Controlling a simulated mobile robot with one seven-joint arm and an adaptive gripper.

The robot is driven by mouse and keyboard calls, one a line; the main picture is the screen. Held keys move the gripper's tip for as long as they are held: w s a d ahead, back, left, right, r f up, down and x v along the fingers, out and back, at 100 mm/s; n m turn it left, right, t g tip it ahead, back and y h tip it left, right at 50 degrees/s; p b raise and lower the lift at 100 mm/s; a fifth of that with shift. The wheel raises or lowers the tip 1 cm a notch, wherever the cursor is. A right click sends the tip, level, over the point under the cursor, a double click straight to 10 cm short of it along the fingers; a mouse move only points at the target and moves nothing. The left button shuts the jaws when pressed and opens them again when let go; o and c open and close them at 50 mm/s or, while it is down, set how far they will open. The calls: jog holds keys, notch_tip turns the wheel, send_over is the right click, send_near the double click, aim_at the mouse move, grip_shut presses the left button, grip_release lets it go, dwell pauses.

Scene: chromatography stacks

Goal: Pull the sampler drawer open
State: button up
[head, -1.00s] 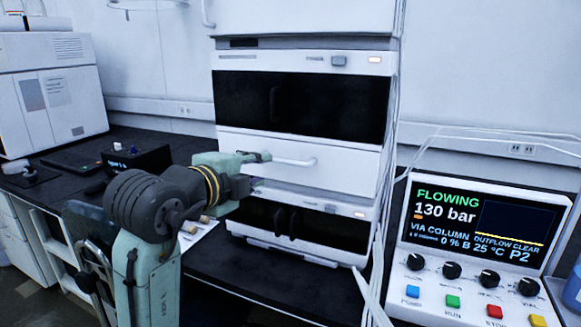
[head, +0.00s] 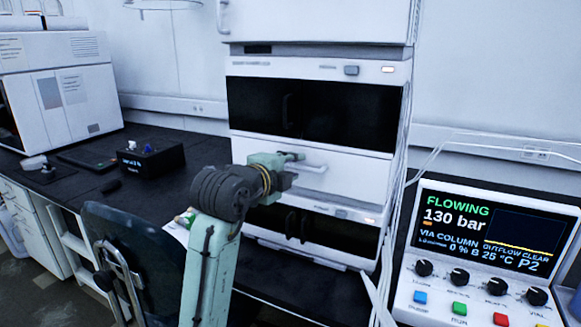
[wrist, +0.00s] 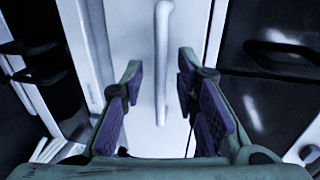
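The sampler drawer appears to be the white front panel (head: 350,172) between the two dark-windowed units of the stack. It looks closed, flush with the stack. Its white bar handle (head: 316,169) shows in the head view, its left part hidden by my gripper (head: 298,157). In the wrist view the handle (wrist: 162,40) runs up the middle of the drawer front (wrist: 145,133). My gripper (wrist: 160,66) is open there, with a purple-padded finger on either side of the handle's line. Gaps show on both sides, and I see no contact.
A control console (head: 487,245) with a lit screen stands at the right, with cables beside the stack. A small black box (head: 151,158) and a white instrument (head: 62,85) are on the bench at left. A dark chair (head: 125,255) stands in front of the bench.

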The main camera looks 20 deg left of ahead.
jog(key=shift+c, duration=0.6)
grip_shut()
